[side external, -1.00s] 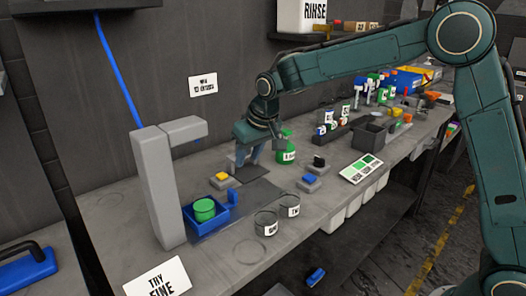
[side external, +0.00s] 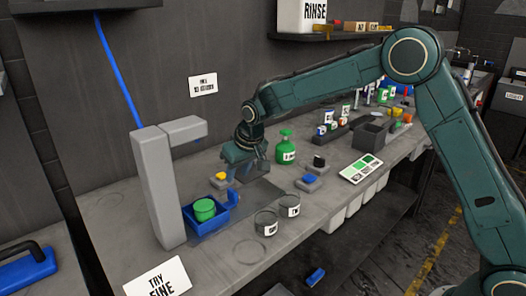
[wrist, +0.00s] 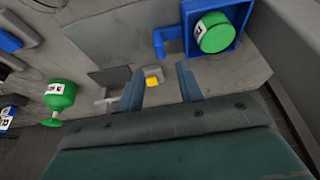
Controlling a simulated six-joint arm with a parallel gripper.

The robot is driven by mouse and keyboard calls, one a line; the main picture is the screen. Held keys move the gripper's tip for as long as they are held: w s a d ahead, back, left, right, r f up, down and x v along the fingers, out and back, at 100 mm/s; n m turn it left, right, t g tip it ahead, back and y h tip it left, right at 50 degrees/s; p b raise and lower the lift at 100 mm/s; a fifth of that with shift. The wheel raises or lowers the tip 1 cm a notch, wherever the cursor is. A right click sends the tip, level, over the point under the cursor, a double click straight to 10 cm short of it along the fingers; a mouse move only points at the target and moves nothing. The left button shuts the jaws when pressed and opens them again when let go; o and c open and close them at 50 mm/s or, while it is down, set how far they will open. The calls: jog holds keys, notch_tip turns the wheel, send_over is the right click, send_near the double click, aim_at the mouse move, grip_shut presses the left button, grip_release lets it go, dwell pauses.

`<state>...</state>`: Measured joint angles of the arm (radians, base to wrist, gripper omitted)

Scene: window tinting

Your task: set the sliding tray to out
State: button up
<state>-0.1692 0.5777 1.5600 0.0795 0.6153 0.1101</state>
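The sliding tray (side external: 213,228) is a blue open box at the foot of a grey post, with a green round container (side external: 204,209) inside. A blue upright handle (side external: 232,196) stands at its right side. The tray (wrist: 243,14) and its handle (wrist: 161,42) also show at the top of the wrist view. My gripper (side external: 248,175) is above the bench, behind and right of the handle and apart from it. In the wrist view my gripper (wrist: 158,84) has its fingers apart with nothing held between them.
A dark flat plate (side external: 262,192) lies on the bench right of the tray. A yellow button (side external: 221,176) is behind the handle. A green bottle (side external: 285,150) and a blue button (side external: 309,178) are to the right.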

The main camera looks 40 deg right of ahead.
aim_at(232, 190)
jog(key=x, duration=0.9)
jog(key=shift+f, duration=0.15)
grip_shut()
